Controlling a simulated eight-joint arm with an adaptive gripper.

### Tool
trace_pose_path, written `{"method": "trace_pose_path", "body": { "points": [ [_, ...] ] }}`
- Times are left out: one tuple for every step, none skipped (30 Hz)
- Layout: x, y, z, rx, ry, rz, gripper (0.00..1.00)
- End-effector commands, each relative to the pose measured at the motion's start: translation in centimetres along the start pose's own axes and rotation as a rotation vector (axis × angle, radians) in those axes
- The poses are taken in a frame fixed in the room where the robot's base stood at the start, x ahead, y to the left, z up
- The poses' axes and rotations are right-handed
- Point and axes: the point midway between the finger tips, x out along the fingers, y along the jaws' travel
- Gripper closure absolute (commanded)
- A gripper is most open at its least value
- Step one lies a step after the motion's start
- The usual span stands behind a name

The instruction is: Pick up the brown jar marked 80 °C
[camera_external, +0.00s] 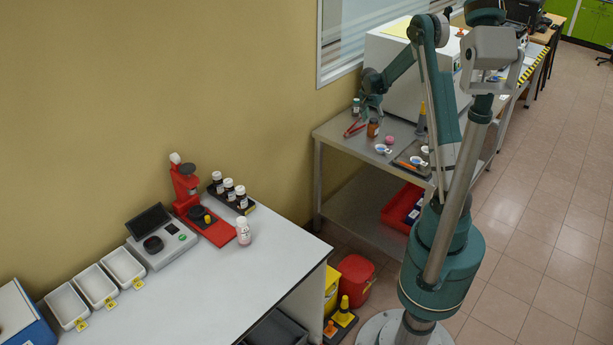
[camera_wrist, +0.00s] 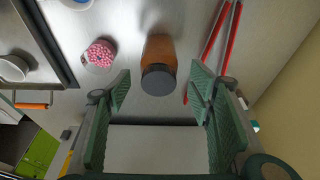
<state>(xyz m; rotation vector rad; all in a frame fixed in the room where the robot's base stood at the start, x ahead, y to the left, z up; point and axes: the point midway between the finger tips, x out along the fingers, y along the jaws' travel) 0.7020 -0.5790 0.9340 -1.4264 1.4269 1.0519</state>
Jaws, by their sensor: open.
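The brown jar (camera_external: 373,128) stands upright on the metal table, below and close to my gripper (camera_external: 371,108). In the wrist view the brown jar (camera_wrist: 160,50) shows an amber body and a dark grey cap. My gripper (camera_wrist: 160,88) is open, with its green ribbed fingers to the left and right of the jar's cap end. Nothing is held, and a gap shows between each finger and the jar. No marking on the jar can be read.
Red tongs (camera_wrist: 213,42) lie close to the jar's right, and a dish of pink beads (camera_wrist: 100,54) sits to its left. A dark tray (camera_wrist: 35,40) is farther left. A small capped vial (camera_external: 356,106) and a large white box (camera_external: 398,70) stand at the back.

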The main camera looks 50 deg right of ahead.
Motion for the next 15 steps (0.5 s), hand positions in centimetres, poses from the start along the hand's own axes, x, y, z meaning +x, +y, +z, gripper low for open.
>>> {"method": "trace_pose_path", "body": {
  "points": [
    [0.4,0.0,0.0,0.000,0.000,0.000,0.48],
    [0.7,0.0,0.0,0.000,0.000,0.000,0.48],
    [1.0,0.0,0.0,0.000,0.000,0.000,0.48],
    [1.2,0.0,0.0,0.000,0.000,0.000,0.48],
    [1.4,0.0,0.0,0.000,0.000,0.000,0.48],
    [1.6,0.0,0.0,0.000,0.000,0.000,0.48],
    [1.8,0.0,0.0,0.000,0.000,0.000,0.48],
    [1.9,0.0,0.0,0.000,0.000,0.000,0.48],
    [2.0,0.0,0.0,0.000,0.000,0.000,0.48],
    [2.0,0.0,0.0,0.000,0.000,0.000,0.48],
    [2.0,0.0,0.0,0.000,0.000,0.000,0.48],
    [2.0,0.0,0.0,0.000,0.000,0.000,0.48],
    [2.0,0.0,0.0,0.000,0.000,0.000,0.48],
    [2.0,0.0,0.0,0.000,0.000,0.000,0.48],
    [2.0,0.0,0.0,0.000,0.000,0.000,0.48]
  ]
}}
